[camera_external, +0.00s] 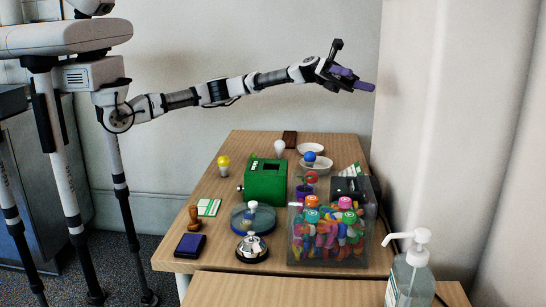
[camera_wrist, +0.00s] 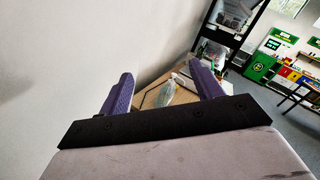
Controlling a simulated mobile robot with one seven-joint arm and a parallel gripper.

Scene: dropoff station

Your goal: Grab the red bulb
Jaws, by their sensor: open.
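A red bulb (camera_external: 312,177) shows on the table in the external view, behind the clear box and near a small purple cup; its lower part is hard to make out. A blue bulb (camera_external: 310,156), a white bulb (camera_external: 279,147) and a yellow bulb (camera_external: 223,161) stand farther back and left. My gripper (camera_external: 353,79) is high above the table's back right, well apart from the red bulb. In the wrist view my gripper (camera_wrist: 163,88) is open, its purple fingers wide apart with nothing between them. I cannot make out the red bulb in the wrist view.
A clear box (camera_external: 292,240) of colourful figures stands in front of the red bulb. A green box (camera_external: 265,182), bell (camera_external: 251,248), stamp (camera_external: 194,219) and ink pad (camera_external: 190,245) lie left. A pump bottle (camera_external: 410,278) stands front right. A wall (camera_external: 440,130) borders the right side.

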